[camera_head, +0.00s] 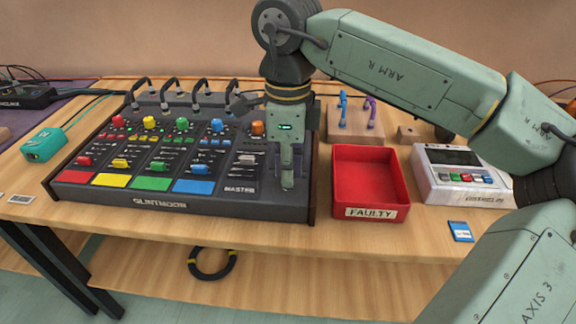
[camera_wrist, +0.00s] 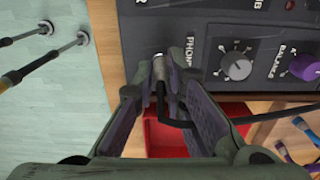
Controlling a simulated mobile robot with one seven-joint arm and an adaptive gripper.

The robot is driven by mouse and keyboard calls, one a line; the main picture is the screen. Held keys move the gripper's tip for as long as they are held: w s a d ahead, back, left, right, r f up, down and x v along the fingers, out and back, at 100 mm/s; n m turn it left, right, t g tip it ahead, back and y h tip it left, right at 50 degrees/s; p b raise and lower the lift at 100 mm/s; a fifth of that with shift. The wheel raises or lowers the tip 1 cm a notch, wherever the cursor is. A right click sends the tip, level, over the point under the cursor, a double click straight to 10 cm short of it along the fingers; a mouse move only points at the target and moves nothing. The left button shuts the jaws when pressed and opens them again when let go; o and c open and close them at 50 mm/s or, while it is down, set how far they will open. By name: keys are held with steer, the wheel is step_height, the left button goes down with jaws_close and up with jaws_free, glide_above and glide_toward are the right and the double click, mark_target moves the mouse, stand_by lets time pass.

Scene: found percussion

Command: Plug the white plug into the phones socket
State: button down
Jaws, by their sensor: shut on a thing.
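My gripper (camera_head: 287,186) points down over the front right part of the dark mixer (camera_head: 140,201), by the MASTER section. In the wrist view its fingers (camera_wrist: 166,88) are shut around a plug with a pale whitish-grey barrel (camera_wrist: 159,70). A black cable (camera_wrist: 240,119) bends away from the plug to the right. The plug's end lies at the mixer panel, just left of the PHONES lettering (camera_wrist: 187,46). The phones socket itself is hidden, and I cannot tell whether the plug is inside it. In the head view the gripper hides the plug.
A red tray marked FAULTY (camera_head: 370,212) stands close right of the mixer. A white device (camera_head: 462,176) and a blue card (camera_head: 460,231) lie farther right. Several black cables arch over the mixer's back. A teal box (camera_head: 44,144) is at the left. Knobs (camera_wrist: 237,66) stand near the fingers.

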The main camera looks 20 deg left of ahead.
steer(key=shift+f, duration=0.2)
steer(key=c, duration=1.6)
jaws_free()
steer(key=shift+o, duration=0.2)
step_height(320, 180, up, 12)
